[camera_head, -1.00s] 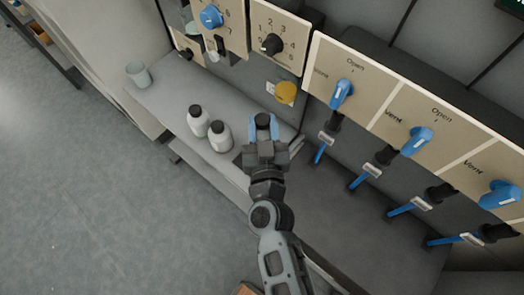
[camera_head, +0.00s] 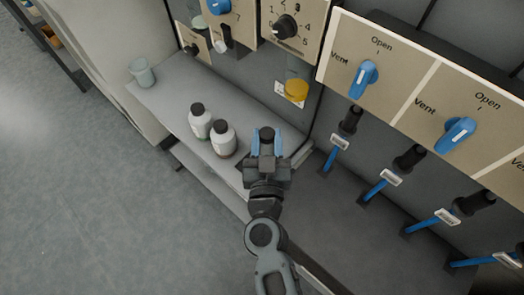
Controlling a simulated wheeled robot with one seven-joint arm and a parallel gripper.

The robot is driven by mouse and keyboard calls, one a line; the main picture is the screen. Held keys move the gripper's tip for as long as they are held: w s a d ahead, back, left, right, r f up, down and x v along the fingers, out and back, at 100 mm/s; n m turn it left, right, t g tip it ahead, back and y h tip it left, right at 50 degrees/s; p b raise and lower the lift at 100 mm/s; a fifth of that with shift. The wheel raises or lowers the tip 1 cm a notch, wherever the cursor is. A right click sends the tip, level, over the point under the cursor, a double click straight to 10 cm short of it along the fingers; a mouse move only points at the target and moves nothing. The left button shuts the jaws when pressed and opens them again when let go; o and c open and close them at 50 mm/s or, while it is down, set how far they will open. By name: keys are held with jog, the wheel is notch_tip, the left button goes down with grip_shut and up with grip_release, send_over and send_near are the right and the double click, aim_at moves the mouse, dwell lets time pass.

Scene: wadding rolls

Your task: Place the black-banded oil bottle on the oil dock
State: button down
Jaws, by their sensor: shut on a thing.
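My gripper (camera_head: 266,143) is over the right end of the grey shelf (camera_head: 172,92), its blue fingers shut on a black-topped thing (camera_head: 266,133), seen from above. It looks like a bottle cap; the body below and any black band are hidden by the gripper. Two white bottles with black caps stand upright to the left of my gripper: one farther left (camera_head: 200,124), and a nearer one (camera_head: 223,143) with a brownish lower part. I cannot tell which part of the place is the oil dock.
A pale cup (camera_head: 142,72) stands at the shelf's far left. A yellow round fitting (camera_head: 296,90) is on the wall behind my gripper. Beige panels with blue knobs (camera_head: 364,78) and several blue-handled levers (camera_head: 338,142) are to the right. Open floor lies at left.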

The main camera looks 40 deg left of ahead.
aim_at(262, 148)
jog(key=shift+a+f, duration=0.4)
jog(key=shift+a, duration=0.3)
notch_tip(262, 148, down, 4)
jog(key=b, duration=0.3)
jog(key=shift+b, duration=0.35)
jog(key=shift+f, duration=0.1)
jog(key=c, duration=0.7)
grip_release()
jog(key=shift+r, duration=0.2)
jog(key=p+v, duration=0.1)
jog(key=v, duration=1.1)
jog(key=shift+p, duration=0.4)
